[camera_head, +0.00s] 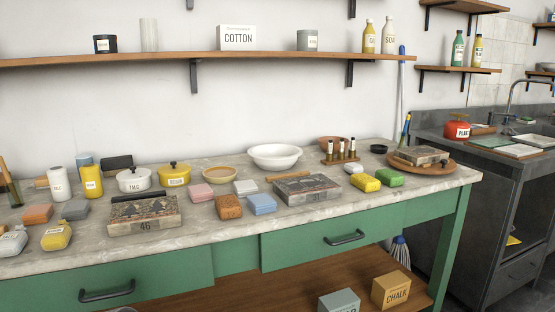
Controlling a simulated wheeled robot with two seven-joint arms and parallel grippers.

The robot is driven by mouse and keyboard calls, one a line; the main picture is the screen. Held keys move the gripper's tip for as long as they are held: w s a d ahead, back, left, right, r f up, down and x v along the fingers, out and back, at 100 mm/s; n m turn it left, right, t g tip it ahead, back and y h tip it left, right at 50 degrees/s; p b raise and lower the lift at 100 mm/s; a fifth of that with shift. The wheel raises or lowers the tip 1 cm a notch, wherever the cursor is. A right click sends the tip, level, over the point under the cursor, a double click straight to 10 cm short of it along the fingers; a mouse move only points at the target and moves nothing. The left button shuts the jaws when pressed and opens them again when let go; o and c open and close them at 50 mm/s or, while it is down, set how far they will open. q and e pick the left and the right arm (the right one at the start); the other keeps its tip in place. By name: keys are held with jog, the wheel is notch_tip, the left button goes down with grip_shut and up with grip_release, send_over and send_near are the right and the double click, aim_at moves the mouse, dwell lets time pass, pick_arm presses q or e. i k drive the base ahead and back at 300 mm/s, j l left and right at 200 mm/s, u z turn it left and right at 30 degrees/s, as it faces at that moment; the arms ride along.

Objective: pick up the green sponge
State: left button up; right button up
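A green sponge (389,177) lies flat on the right part of the worktop (225,233). It is a small rounded block, and its top and front side are in plain view. A yellow sponge (365,182) lies close beside it on the left. A small pale sponge-like piece (353,168) lies just behind the yellow one. Neither of my grippers shows in the head view.
Litho stone 31 (307,189) lies left of the yellow sponge. A round wooden board (446,168) with a stone on it stands at the right, behind the green sponge. A rack of small bottles (341,152) stands behind. The worktop's front right corner is bare.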

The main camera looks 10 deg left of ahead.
aim_at(391, 179)
jog(key=i+l+u, duration=0.2)
jog(key=l, duration=0.15)
jog(key=i+l+u, duration=0.2)
jog(key=l, duration=0.2)
jog(key=l+u, duration=0.25)
jog(key=l, duration=0.15)
jog(key=i+l+u, duration=0.2)
jog(key=l, duration=0.25)
jog(key=l+u, duration=0.2)
jog(key=l, duration=0.25)
